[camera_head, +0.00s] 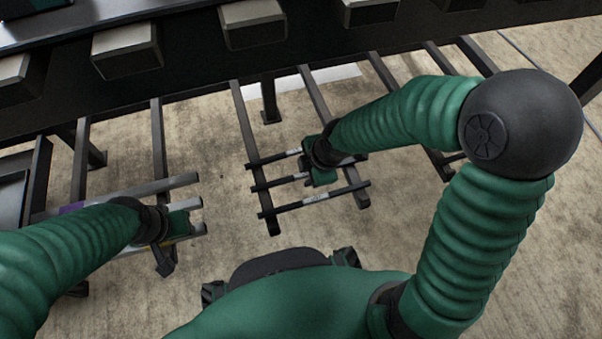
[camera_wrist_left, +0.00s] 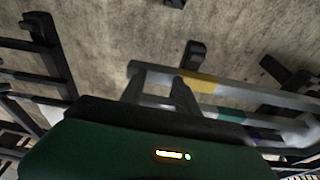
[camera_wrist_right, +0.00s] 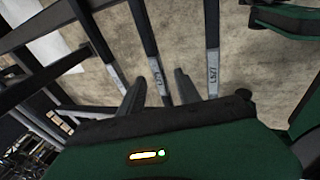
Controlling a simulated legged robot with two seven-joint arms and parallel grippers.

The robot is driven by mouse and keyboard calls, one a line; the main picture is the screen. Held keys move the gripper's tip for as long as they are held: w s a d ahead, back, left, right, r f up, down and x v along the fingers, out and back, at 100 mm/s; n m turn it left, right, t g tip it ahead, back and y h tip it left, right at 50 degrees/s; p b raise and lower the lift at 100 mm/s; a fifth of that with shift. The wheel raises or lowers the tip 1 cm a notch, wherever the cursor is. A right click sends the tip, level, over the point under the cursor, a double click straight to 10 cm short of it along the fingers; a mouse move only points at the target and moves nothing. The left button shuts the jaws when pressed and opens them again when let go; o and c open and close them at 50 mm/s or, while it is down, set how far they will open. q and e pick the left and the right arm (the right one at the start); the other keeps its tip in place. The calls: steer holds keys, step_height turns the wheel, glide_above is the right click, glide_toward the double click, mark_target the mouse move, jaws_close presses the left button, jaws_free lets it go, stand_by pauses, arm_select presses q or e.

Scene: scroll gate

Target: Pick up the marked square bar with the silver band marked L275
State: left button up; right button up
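Three dark square bars lie side by side across rack arms in the head view: a far bar (camera_head: 262,161), a middle bar (camera_head: 262,186) and a near bar (camera_head: 345,191). Each has a silver band with small print. In the right wrist view the middle band (camera_wrist_right: 158,84) and the near band (camera_wrist_right: 213,84) carry marks too small to read surely. My right gripper (camera_head: 322,165) is above these bars. Its two fingers (camera_wrist_right: 157,95) are apart, on either side of the middle bar in that view. My left gripper (camera_head: 172,240) is at the left rack, fingers apart (camera_wrist_left: 160,90).
Grey bars (camera_head: 178,182) lie on the left rack arms; the left wrist view shows yellow (camera_wrist_left: 199,83), teal and purple bands on them. A dark rack beam (camera_head: 200,75) with blocks on it runs across the back. Bare floor (camera_head: 228,215) lies between the two bar groups.

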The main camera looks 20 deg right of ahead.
steer(key=shift+d+f, duration=0.1)
steer(key=shift+d, duration=0.25)
steer(key=c, duration=0.4)
steer(key=shift+a, duration=0.25)
jaws_close()
steer(key=shift+d, duration=0.1)
